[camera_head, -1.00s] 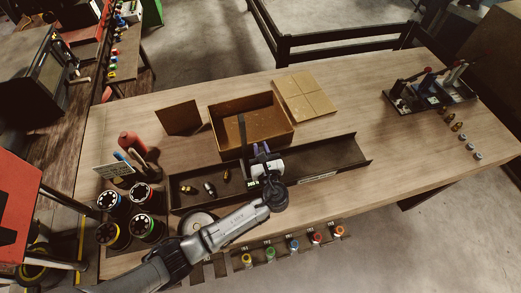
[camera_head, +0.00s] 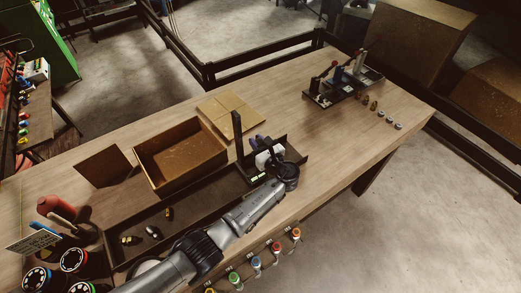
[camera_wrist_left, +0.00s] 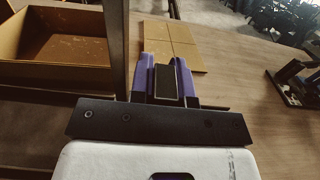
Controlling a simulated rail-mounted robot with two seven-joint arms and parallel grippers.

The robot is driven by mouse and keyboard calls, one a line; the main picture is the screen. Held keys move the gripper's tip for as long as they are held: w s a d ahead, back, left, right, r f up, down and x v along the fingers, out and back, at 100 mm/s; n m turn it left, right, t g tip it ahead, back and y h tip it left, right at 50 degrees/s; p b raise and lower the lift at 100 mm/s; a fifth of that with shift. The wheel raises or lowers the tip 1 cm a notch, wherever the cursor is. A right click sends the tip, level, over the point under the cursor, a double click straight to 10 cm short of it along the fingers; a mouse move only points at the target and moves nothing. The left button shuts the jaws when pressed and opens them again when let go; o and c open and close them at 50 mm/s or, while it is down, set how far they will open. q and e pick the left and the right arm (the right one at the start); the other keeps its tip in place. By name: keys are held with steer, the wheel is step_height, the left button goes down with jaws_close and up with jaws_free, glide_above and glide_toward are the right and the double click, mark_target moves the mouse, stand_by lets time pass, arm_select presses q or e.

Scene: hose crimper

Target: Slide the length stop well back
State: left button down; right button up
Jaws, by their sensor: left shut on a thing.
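The length stop (camera_head: 238,134) has a tall dark upright and stands in the long dark tray (camera_head: 197,210), near the tray's right end. My left gripper (camera_head: 261,143), with purple fingers, is beside the upright and shut on part of the stop; its own body hides much of the hold. In the left wrist view the purple fingers (camera_wrist_left: 166,78) close on a small dark block, and the stop's upright (camera_wrist_left: 115,45) rises just left of them. My right gripper is in neither view.
An open cardboard box (camera_head: 180,155) stands behind the tray, with flat cardboard (camera_head: 229,113) beside it. Small fittings (camera_head: 153,232) lie in the tray's left part. A rack with handles (camera_head: 343,83) is at the far right. Bare table lies between.

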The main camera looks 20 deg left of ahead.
arm_select(q)
steer(key=shift+w+d, duration=0.15)
steer(key=shift+w, duration=0.1)
steer(key=c, duration=1.1)
jaws_free()
steer(key=shift+b+v, duration=0.6)
steer(key=shift+v, duration=6.3)
